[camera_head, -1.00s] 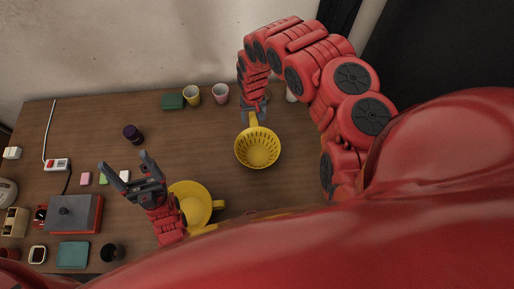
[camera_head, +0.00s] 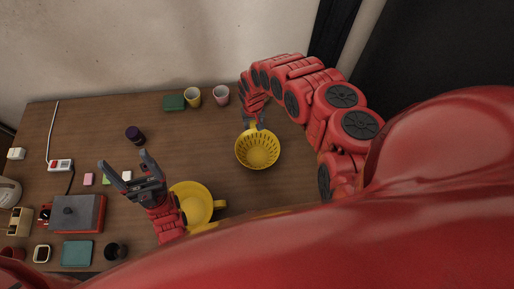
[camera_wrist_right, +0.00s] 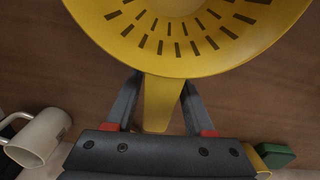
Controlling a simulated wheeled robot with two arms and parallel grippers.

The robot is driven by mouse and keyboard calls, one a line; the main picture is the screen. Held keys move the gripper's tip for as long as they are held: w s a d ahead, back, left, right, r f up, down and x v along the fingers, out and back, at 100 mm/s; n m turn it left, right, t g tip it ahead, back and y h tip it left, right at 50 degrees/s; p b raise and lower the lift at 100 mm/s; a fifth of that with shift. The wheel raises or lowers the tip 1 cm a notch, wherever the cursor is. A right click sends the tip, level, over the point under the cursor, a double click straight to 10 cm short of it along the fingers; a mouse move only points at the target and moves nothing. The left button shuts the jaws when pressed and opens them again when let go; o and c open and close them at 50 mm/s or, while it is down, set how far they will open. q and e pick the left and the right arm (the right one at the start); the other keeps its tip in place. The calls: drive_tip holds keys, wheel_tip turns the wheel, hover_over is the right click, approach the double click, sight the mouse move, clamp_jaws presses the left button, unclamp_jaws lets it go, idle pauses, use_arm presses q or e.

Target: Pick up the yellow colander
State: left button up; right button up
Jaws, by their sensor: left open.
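The yellow colander (camera_head: 258,150) stands upright on the wooden table, its handle toward the back wall. My right gripper (camera_head: 251,124) is at this handle. In the right wrist view the gripper (camera_wrist_right: 161,82) is open, one finger on each side of the yellow handle, with a visible gap at the left finger. Whether the right fingertip touches cannot be told. The colander (camera_wrist_right: 190,62) fills the top of that view. My left gripper (camera_head: 129,164) is open and empty, left of the colander, above the table.
A yellow dish with a handle (camera_head: 190,200) lies beside the left gripper. A yellow cup (camera_head: 192,97), a pink cup (camera_head: 221,95) and a green box (camera_head: 174,103) stand at the back. A dark jar (camera_head: 135,134) and several small items are left. Table right of the colander looks clear.

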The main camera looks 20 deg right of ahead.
clamp_jaws()
drive_tip(key=shift+r, duration=0.15)
